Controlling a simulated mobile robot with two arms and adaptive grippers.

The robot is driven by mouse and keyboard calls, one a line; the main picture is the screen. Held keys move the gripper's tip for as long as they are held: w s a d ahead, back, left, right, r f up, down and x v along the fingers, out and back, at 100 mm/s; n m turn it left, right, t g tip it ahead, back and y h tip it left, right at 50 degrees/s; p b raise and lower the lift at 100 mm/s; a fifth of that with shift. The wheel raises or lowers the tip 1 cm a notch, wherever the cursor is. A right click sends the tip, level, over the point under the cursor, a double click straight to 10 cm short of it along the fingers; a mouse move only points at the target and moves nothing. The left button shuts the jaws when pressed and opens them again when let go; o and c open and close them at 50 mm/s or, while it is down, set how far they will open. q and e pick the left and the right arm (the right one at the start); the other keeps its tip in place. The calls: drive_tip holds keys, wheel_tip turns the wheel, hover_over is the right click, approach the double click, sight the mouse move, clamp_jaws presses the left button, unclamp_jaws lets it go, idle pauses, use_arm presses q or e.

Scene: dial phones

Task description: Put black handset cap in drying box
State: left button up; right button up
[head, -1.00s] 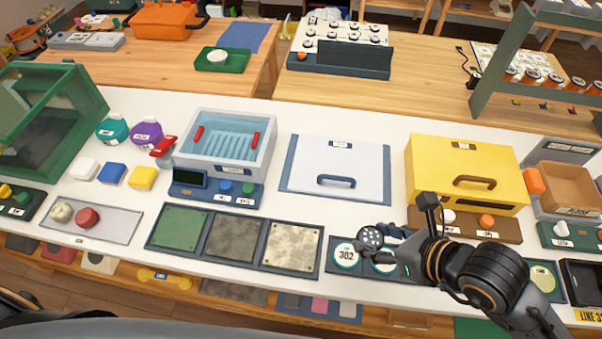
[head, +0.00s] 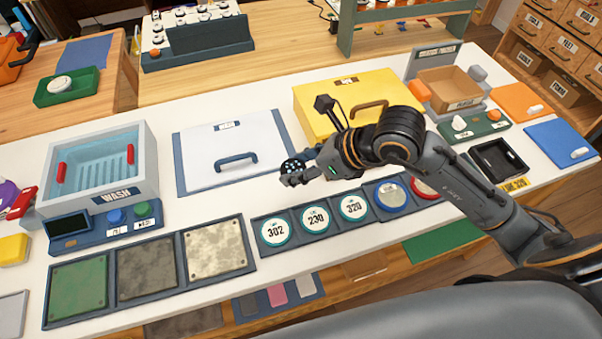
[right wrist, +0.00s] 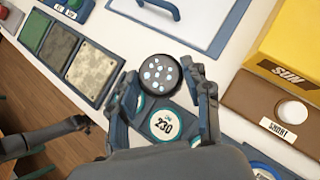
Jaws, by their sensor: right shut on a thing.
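The black handset cap (head: 292,166) is a round dark disc with pale spots; it also shows in the right wrist view (right wrist: 160,74). My right gripper (head: 296,174) is shut on it, with one finger on each side in the wrist view (right wrist: 163,88). It is above the counter, between the numbered discs and the white panel. No drying box label is readable; a yellow box (head: 313,116) marked SUN (right wrist: 287,72) stands behind my right arm. A dark gripper, apparently my left (right wrist: 78,124), shows at the wrist view's lower left, its jaws unclear.
A white handled panel (head: 200,160) lies behind the cap. The wash basin (head: 118,196) stands left. Discs marked 302 (head: 275,232), 230 (head: 314,220) and 320 (head: 353,208) sit in front.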

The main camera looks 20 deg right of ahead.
sight(301, 165)
drive_tip(key=w+f, duration=0.1)
drive_tip(key=w+d+f, duration=0.1)
drive_tip(key=f, duration=0.1)
drive_tip(key=w+f, duration=0.2)
drive_tip(key=shift+w+d+f, duration=0.1)
drive_tip(key=shift+d+f, duration=0.1)
drive_tip(key=shift+d, duration=0.1)
drive_tip(key=shift+w+d+f+p, duration=0.15)
drive_tip(key=shift+f+p, duration=0.45)
drive_tip(key=shift+f, duration=1.2)
drive_tip(key=shift+f, duration=0.2)
drive_tip(key=o, duration=1.1)
drive_tip(key=shift+r, duration=0.1)
